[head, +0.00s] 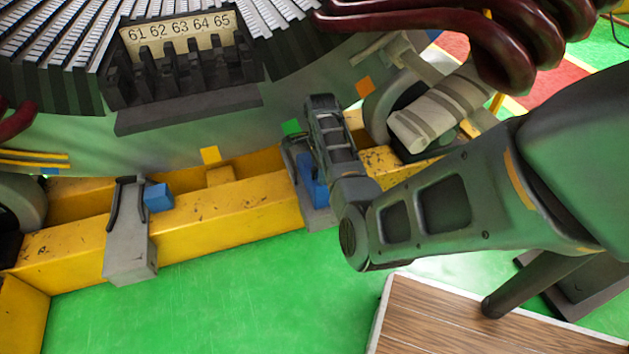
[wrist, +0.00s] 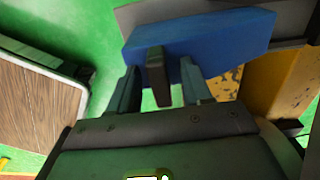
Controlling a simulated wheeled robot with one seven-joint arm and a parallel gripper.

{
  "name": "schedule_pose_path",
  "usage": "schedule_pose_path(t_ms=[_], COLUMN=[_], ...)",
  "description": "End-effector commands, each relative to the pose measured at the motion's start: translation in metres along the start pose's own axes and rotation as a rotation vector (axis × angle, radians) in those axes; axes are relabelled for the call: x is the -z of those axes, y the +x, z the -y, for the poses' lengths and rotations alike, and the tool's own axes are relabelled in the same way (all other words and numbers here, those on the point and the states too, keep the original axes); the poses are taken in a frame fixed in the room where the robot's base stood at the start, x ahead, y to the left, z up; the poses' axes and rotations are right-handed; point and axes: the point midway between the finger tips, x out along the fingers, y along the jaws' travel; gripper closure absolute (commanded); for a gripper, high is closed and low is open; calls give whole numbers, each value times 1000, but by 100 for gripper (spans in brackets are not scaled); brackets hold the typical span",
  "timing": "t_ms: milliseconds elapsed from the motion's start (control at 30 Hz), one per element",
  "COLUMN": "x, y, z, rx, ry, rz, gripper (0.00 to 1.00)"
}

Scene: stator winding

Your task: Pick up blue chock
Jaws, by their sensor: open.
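The blue chock (head: 313,176) sits by a grey bracket on the yellow beam, partly hidden behind my wrist in the head view. In the wrist view the blue chock (wrist: 218,40) spans the top, just beyond my fingertips, with a dark upright piece (wrist: 157,78) in front of it. My gripper (wrist: 160,74) is open, its two fingers on either side of that dark piece, close to the chock. I cannot tell whether they touch it. A second blue chock (head: 158,197) sits at the left grey bracket (head: 130,250).
The yellow beam (head: 230,215) runs below the large grey stator, which has a number plate (head: 180,37). A grey roller (head: 437,112) and dark red hoses (head: 450,22) are at the upper right. A wooden-topped table (head: 450,325) stands at the bottom. Green floor (head: 210,310) is clear in front.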

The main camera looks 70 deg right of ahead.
Motion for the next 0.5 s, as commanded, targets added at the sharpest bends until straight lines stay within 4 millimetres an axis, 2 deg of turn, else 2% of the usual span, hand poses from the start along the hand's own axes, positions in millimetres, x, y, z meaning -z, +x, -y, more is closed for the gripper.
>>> schedule_pose_path(t_ms=[167,500], x=[0,0], y=[0,-1], z=[0,0], rx=[1,1], ry=[0,0], rz=[0,0], gripper=[51,83])
